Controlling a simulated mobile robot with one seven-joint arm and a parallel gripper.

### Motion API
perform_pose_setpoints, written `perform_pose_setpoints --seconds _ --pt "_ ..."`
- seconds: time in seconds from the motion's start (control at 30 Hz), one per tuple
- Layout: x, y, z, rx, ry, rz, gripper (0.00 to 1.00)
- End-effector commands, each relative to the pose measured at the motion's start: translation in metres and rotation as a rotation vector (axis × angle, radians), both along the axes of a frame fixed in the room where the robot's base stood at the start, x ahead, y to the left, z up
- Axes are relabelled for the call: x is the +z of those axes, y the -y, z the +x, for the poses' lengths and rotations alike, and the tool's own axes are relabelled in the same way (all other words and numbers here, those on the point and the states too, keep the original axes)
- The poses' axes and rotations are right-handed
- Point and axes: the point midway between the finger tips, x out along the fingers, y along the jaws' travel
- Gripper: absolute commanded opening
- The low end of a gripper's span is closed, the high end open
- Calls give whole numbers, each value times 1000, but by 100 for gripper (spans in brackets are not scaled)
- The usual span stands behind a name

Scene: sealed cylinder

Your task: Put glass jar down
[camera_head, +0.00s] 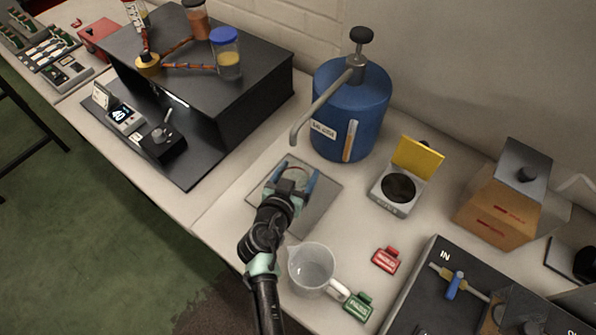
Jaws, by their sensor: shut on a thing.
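My gripper (290,178) is over the grey square pad (322,205) in front of the blue tank, with its two blue fingers apart on either side of a thing. That thing looks like a clear glass jar (294,167); only a faint curved rim with a reddish tint shows between the fingers. The gripper hides most of it. I cannot tell whether its base touches the pad.
The blue tank (349,115) has a spout reaching over the pad's back. A clear jug (312,271) stands close to my arm. A yellow-lidded grey box (397,190), a red tag (386,260) and a green tag (358,306) are to the right. A black cabinet (240,105) is left.

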Motion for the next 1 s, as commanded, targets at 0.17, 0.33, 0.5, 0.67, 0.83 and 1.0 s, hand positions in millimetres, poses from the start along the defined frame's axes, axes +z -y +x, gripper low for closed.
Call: perform_pose_setpoints --seconds 0.17,0.33,0.5,0.67,0.83,1.0 --pt "-2 0 0 -1 -1 1 93" --pt "-2 0 0 -1 -1 0 100" --pt "1 0 0 -1 -1 0 100" --pt "4 -4 -12 1 -1 2 100" --pt "14 -12 -36 1 -1 2 100" --pt "26 -21 -64 3 -1 1 100"
